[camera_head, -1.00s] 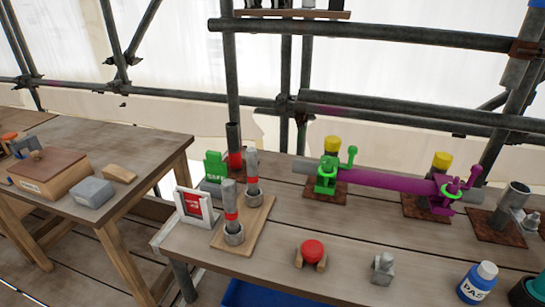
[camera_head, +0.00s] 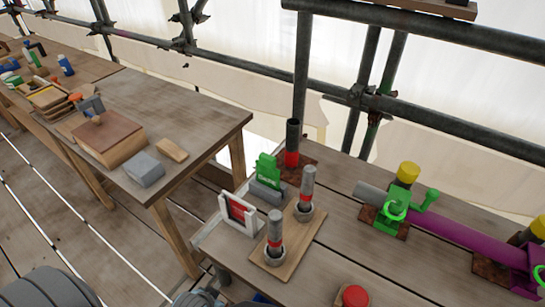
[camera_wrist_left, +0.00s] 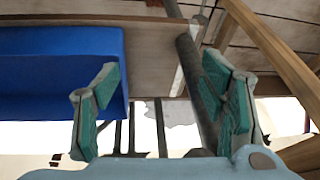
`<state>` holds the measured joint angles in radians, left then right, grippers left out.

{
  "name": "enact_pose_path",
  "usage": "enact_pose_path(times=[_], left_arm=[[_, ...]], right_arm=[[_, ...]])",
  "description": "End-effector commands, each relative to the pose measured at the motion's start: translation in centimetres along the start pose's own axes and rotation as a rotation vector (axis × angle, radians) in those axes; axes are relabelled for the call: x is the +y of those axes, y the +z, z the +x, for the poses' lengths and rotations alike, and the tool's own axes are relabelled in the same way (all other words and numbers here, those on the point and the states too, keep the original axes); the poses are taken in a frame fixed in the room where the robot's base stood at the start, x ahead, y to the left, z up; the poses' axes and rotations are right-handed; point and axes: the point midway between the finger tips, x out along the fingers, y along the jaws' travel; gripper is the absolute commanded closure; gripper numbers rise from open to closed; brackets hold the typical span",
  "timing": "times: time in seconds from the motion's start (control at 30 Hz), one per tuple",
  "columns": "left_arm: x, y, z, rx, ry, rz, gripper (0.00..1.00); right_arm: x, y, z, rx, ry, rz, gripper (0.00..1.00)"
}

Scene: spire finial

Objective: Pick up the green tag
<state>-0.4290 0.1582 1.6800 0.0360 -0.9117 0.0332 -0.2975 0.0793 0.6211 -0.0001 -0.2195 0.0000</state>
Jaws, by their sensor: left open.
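The green tag (camera_head: 267,169) stands upright in a grey block (camera_head: 268,191) at the back left of the right-hand workbench (camera_head: 350,235). My left gripper (camera_wrist_left: 160,88) is in the left wrist view with its teal-padded fingers wide apart and nothing between them. It is by a blue bin (camera_wrist_left: 60,75) and a bench edge; the tag is not in that view. The gripper's fingers do not show in the head view, so its distance to the tag is unclear. My right gripper is in neither view.
A white-framed red card (camera_head: 238,213) stands just in front of the tag. A wooden board (camera_head: 290,252) holds two grey posts with red bands. A dark pipe with a red band (camera_head: 292,150) rises behind the tag. Another bench (camera_head: 200,115) is at the left, across a gap.

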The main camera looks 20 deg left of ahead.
Motion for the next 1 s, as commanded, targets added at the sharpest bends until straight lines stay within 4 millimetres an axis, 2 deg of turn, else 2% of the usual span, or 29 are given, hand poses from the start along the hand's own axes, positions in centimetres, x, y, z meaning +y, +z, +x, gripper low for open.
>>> enact_pose_path(times=[0.03,0.1,0.17,0.2,0.27,0.3,0.4,0.5,0.6,0.8,1.0], left_arm=[[-0.2,-3.7,-5.7,0.042,0.004,0.011,0.35],[-0.1,-6.9,-11.0,0.088,0.012,0.024,0.35],[-0.3,-9.5,-15.3,0.141,0.016,0.037,0.35],[-0.6,-11.8,-17.8,0.204,0.022,0.048,0.35],[-1.4,-16.5,-20.2,0.348,0.039,0.061,0.35],[-2.1,-19.6,-20.9,0.449,0.057,0.062,0.35],[-3.9,-25.7,-22.5,0.658,0.105,0.046,0.35],[-5.3,-29.5,-24.0,0.789,0.139,0.028,0.35],[-5.8,-31.7,-24.1,0.847,0.156,0.013,0.35],[-4.9,-35.6,-20.6,0.849,0.159,0.009,0.35],[-4.4,-37.9,-18.6,0.845,0.157,0.013,0.35]], right_arm=[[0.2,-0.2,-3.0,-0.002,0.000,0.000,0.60],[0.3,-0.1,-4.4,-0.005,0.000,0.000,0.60],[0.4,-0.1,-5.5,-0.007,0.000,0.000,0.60],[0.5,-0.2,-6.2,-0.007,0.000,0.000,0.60],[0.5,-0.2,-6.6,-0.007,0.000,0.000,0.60],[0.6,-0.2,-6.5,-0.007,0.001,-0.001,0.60],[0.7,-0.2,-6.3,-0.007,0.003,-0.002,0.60],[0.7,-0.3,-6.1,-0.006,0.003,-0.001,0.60],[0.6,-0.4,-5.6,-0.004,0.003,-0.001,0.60],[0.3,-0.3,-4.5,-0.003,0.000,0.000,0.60],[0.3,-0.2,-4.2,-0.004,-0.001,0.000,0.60]])
